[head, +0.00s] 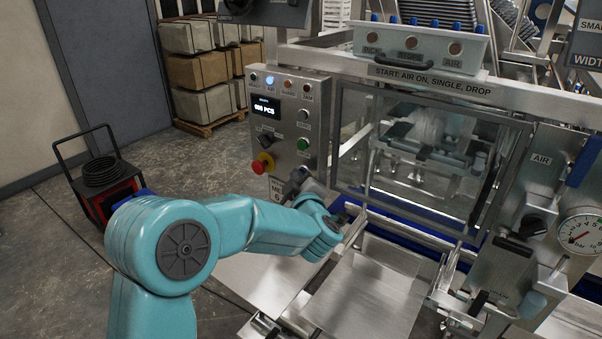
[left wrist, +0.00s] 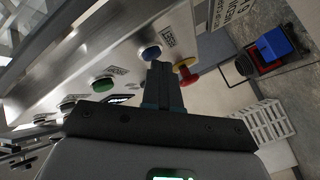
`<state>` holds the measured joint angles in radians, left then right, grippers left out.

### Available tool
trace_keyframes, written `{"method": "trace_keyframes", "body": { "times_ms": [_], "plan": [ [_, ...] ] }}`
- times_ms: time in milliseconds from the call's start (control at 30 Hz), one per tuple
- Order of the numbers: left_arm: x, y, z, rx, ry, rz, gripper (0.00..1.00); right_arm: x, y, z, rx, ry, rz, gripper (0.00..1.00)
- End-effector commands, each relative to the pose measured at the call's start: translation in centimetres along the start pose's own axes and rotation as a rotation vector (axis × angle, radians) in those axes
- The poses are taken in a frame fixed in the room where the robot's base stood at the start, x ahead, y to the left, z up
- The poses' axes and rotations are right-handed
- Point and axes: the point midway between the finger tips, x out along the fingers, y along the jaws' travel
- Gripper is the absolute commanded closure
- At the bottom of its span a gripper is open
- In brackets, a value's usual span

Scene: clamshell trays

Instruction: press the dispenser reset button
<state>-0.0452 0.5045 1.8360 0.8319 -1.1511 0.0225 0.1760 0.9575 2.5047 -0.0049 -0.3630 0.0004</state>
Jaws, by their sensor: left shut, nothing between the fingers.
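The grey control panel (head: 283,150) stands left of the machine window. My right gripper is out of view.
A red emergency stop (left wrist: 185,72) on a yellow base sits close beside the fingers. A green button (head: 303,144) and a black selector knob (head: 267,139) are higher on the panel. The clear guard window (head: 420,150) and a metal tray (head: 365,300) lie to the right.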

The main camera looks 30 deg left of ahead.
Motion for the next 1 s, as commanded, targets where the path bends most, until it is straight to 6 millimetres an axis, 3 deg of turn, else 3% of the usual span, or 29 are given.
{"method": "trace_keyframes", "body": {
  "times_ms": [667,1000],
  "plan": [
    [-1.2,-0.9,-0.9,0.0,0.0,0.0,1.0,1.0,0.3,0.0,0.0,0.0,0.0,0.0],
    [-3.5,-2.6,-2.5,-0.001,0.0,0.001,1.0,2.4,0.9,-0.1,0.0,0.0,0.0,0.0]
  ]
}}
